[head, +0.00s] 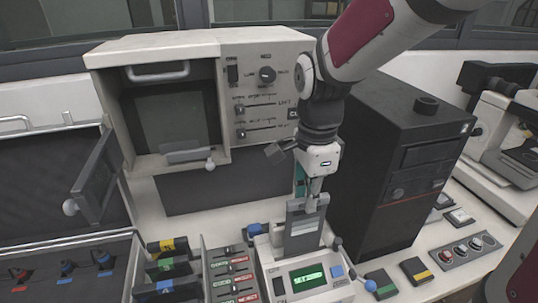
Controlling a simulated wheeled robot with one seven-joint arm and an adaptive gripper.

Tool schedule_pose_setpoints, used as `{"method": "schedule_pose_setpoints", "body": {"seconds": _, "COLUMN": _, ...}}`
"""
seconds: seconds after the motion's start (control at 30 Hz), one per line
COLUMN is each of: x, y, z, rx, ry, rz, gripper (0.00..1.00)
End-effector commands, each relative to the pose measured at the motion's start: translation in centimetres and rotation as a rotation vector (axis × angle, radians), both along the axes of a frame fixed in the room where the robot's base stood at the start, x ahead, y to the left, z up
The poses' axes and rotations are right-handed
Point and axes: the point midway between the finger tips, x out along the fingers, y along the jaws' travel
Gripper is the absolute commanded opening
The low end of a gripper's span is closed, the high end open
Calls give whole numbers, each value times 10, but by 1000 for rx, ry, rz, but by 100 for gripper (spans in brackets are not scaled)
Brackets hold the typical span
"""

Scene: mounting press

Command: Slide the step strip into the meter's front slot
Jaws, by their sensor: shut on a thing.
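The meter (332,294) is a pale box with a lit green display at the bottom middle of the head view. A grey banded strip, which looks like the step strip (303,228), shows above the back of the meter, close to upright. My gripper (314,190) points down and is shut at the top of this strip. The strip's lower end overlaps the meter in the picture. I cannot tell whether it touches the meter or is in the front slot, and I cannot make out the slot itself.
A black tower (408,150) stands close at the right of my arm. Coloured-label cartridges (173,268) and a switch panel (233,275) are left of the meter. A small ball-ended lever (368,286) is at its right.

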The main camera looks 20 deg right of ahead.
Motion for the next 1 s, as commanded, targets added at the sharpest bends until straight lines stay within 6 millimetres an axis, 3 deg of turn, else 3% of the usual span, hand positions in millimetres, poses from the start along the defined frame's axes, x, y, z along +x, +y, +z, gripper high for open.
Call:
{"method": "schedule_pose_setpoints", "body": {"seconds": 0.63, "x": 0, "y": 0, "z": -24, "rx": 0, "ry": 1, "rz": 0, "gripper": 0}}
{"method": "schedule_pose_setpoints", "body": {"seconds": 1.0, "x": 0, "y": 0, "z": -26, "rx": 0, "ry": 0, "rz": 0, "gripper": 0}}
